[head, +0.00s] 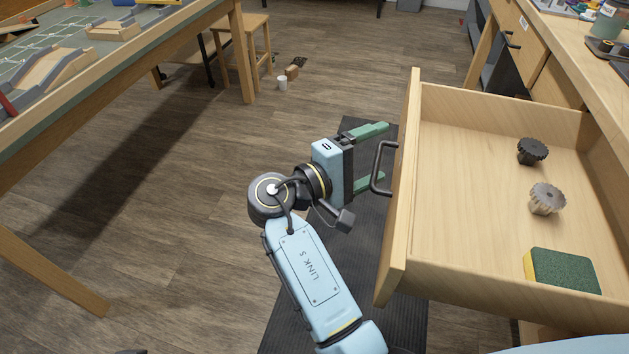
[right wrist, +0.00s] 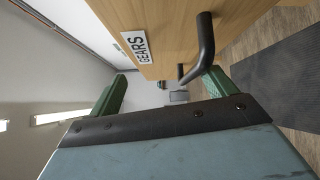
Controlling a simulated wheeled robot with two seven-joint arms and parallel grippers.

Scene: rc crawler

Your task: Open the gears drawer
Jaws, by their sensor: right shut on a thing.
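The gears drawer (head: 470,285) is pulled well out of the bench at the right of the head view. Its front carries a white "GEARS" label (right wrist: 137,46) in the right wrist view. Its dark bar handle (head: 378,170) also shows in the right wrist view (right wrist: 206,45). Inside lie a black gear (head: 532,151), a grey gear (head: 547,199) and a green-yellow sponge (head: 562,271). My left gripper is out of view.
The wooden workbench (head: 560,50) holds the drawer, with a closed drawer (head: 520,45) further back. A table (head: 120,75) with track pieces stands at the left, beside a stool (head: 247,45). A white cup (head: 282,83) is on the floor. The floor left of my right arm is clear.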

